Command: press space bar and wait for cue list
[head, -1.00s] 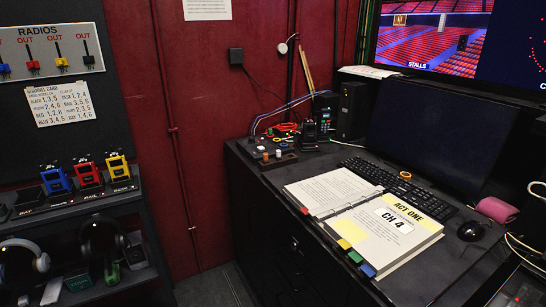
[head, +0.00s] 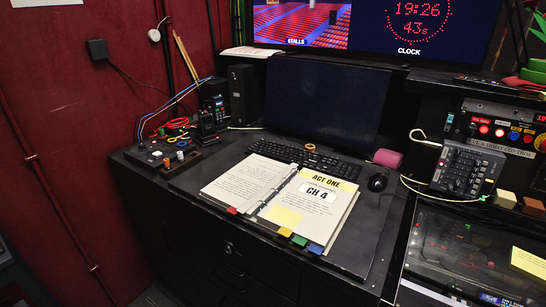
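The black keyboard (head: 310,160) lies on the dark desk behind an open binder. Its space bar is too small to make out, and the binder's top edge lies close to the keyboard's front side. The monitor (head: 326,105) behind the keyboard is dark, with no list showing on it. My gripper is not in view.
The open binder (head: 310,207), marked ACT ONE and CH 4, covers the desk's front middle. A mouse (head: 378,182) and pink roll (head: 387,158) lie right of the keyboard. Radios (head: 208,122) and cables stand left.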

